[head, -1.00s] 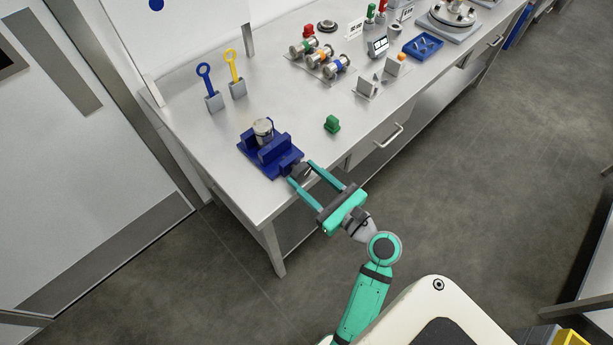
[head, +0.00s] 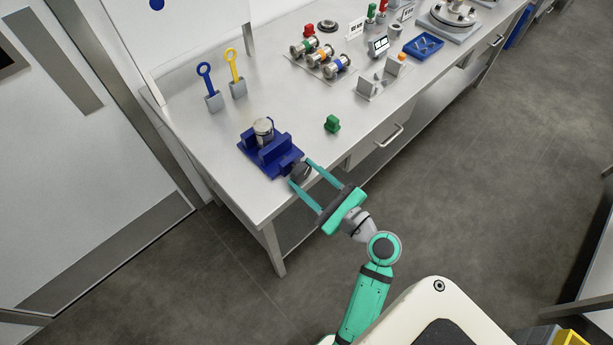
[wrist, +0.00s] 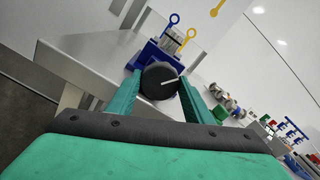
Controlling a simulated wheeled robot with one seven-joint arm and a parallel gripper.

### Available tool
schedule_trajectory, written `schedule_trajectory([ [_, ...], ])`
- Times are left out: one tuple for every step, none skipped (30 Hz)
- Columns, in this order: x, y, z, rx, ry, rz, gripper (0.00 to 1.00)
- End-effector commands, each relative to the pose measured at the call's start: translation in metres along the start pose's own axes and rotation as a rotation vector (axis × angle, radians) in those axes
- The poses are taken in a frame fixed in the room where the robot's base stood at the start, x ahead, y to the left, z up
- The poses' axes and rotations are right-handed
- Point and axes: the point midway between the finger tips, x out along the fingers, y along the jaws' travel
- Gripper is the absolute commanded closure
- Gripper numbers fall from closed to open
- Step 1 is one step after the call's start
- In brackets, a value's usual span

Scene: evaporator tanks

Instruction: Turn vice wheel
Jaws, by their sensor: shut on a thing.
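The blue vice (head: 268,152) stands near the left front corner of the steel bench, with a metal cylinder (head: 263,128) in its jaws. Its dark round wheel (head: 299,171) faces the front edge of the bench. In the wrist view the fingertips (wrist: 157,85) flank the wheel's rim. The vice body is partly hidden behind the wheel there.
Metal spools (head: 321,54) and a blue tray (head: 423,46) are farther right. The floor before the bench is clear.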

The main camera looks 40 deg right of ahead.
Motion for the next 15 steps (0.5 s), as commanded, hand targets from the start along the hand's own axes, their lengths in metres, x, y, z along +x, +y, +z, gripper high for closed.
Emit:
schedule_trajectory([
  [0.0001,0.0013,0.0005,0.001,-0.002,0.004,0.76],
  [0.0000,0.0012,0.0004,0.002,-0.002,0.004,0.76],
  [-0.0002,0.0011,0.0003,0.002,-0.002,0.004,0.76],
  [-0.0003,0.0010,0.0003,0.002,-0.002,0.004,0.76],
  [-0.0005,0.0010,0.0002,0.002,-0.001,0.003,0.76],
  [-0.0006,0.0009,0.0002,0.002,-0.001,0.003,0.49],
  [-0.0006,0.0008,0.0002,0.002,-0.001,0.003,0.42],
  [-0.0007,0.0007,0.0001,0.002,-0.001,0.003,0.35],
  [-0.0008,0.0007,0.0001,0.002,-0.001,0.003,0.35],
  [-0.0007,0.0007,0.0000,0.002,-0.001,0.003,0.35],
  [-0.0007,0.0008,0.0000,0.002,-0.001,0.003,0.35],
  [-0.0006,0.0009,0.0000,0.002,-0.001,0.003,0.35],
  [-0.0004,0.0014,0.0002,0.002,-0.001,0.004,0.35],
  [-0.0003,0.0016,0.0002,0.002,-0.001,0.004,0.35],
  [-0.0003,0.0016,0.0001,0.003,-0.001,0.004,0.35],
])
